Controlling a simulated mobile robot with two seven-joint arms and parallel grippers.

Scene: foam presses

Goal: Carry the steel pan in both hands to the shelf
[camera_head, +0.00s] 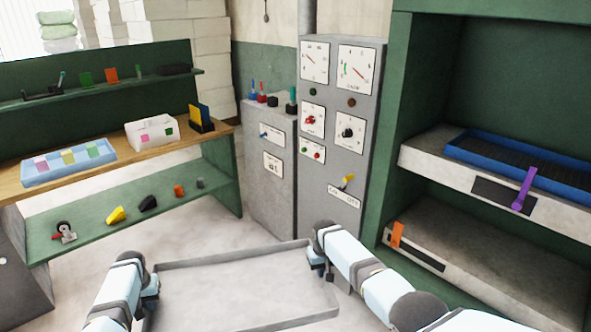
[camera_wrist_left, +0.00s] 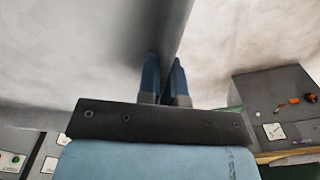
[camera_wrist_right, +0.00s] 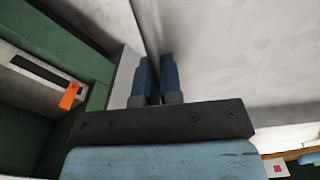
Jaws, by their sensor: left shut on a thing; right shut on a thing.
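The steel pan (camera_head: 245,290) is a wide, shallow grey tray at the bottom middle of the head view, above the floor and apparently empty. My left gripper (camera_head: 150,290) is shut on its left rim. In the left wrist view the blue fingers (camera_wrist_left: 165,80) pinch the pan's wall (camera_wrist_left: 178,30). My right gripper (camera_head: 318,262) is shut on its right rim. In the right wrist view the fingers (camera_wrist_right: 155,78) pinch the wall (camera_wrist_right: 148,25). The front edge of the pan is cut off by the frame. Which shelf is the task's shelf I cannot tell.
A green press at right holds a blue tray (camera_head: 520,165), a purple lever (camera_head: 523,190) and an orange lever (camera_head: 397,234). A grey control cabinet (camera_head: 340,130) stands ahead. At left, a green shelf unit has a wooden board (camera_head: 100,170) and a lower shelf (camera_head: 95,230) with small items.

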